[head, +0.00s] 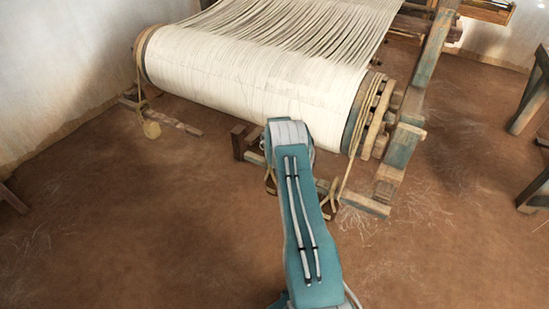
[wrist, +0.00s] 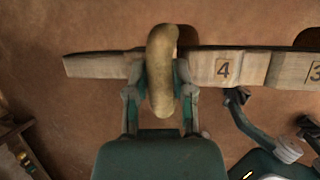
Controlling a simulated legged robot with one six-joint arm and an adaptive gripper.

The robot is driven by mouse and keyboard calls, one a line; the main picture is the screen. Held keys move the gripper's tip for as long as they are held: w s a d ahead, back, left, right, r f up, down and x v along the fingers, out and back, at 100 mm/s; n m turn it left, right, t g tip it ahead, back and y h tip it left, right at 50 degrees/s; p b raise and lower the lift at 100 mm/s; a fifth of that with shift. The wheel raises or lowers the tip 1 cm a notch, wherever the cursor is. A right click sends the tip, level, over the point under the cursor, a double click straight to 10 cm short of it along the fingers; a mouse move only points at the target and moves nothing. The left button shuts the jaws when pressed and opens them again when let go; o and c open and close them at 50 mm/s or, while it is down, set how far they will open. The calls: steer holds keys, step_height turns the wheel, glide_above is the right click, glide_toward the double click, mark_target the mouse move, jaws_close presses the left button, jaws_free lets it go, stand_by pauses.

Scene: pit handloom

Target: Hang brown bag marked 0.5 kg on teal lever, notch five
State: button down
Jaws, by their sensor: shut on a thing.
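My gripper (wrist: 160,105) shows in the wrist view, its two fingers shut on a thick tan-brown loop or rolled piece (wrist: 162,68), which I take as the brown bag. No weight mark shows on it. It lies across the pale wooden lever (wrist: 95,65), just left of a dark notch (wrist: 188,36). The lever carries a 4 right of the gripper and a 3 at the right edge; any mark behind the gripper is hidden. I cannot tell whether the bag touches the lever. In the head view my arm hides the gripper and the bag.
The cloth-wound beam (head: 250,75) stands ahead in the head view, with a teal-grey loom post (head: 428,55) at right. Wooden trestle legs (head: 530,105) stand far right.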

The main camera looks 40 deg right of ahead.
steer(key=shift+c, duration=2)
jaws_free()
steer(key=shift+a+f, duration=0.1)
steer(key=shift+f, duration=0.15)
steer(key=shift+s, duration=0.1)
steer(key=v, duration=1.2)
